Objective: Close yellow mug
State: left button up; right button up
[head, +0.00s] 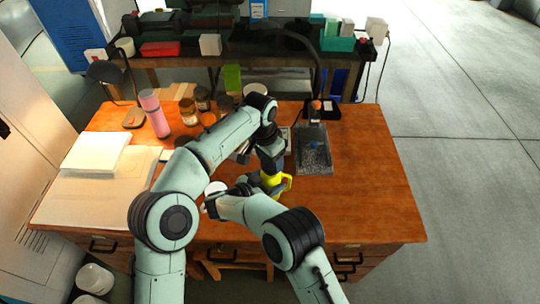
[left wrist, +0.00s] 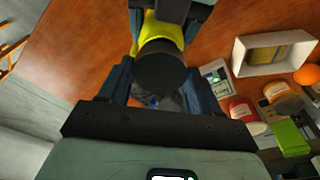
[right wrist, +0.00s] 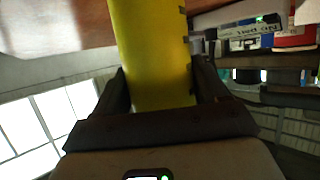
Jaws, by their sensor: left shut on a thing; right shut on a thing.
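The yellow mug (head: 273,181) is above the front middle of the wooden desk, its handle on the right. My right gripper (head: 256,184) is shut on the mug's body, and the yellow wall fills the space between its fingers in the right wrist view (right wrist: 152,60). My left gripper (head: 270,164) is above the mug, shut on a dark round lid (left wrist: 163,68). In the left wrist view the lid lines up with the mug (left wrist: 160,30) and overlaps it. I cannot tell whether the lid is seated or a small gap remains. The mug's rim is hidden.
A pink bottle (head: 153,113) and several jars stand at the back left of the desk (head: 370,200). A white cup (head: 215,188) is left of my right gripper. The desk's right side is clear.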

dwell(0.4)
pick_arm(q)
jog(key=shift+f, duration=0.9)
jog(key=shift+f, duration=0.55)
pick_arm(e)
grip_shut()
pick_arm(q)
jog(key=m, duration=0.5)
jog(key=shift+w+g+h, duration=0.1)
jog(key=shift+g+h, duration=0.2)
jog(key=m, duration=0.4)
jog(key=shift+a+m+g, duration=0.1)
jog(key=shift+m+g, duration=0.3)
jog(key=o, duration=1)
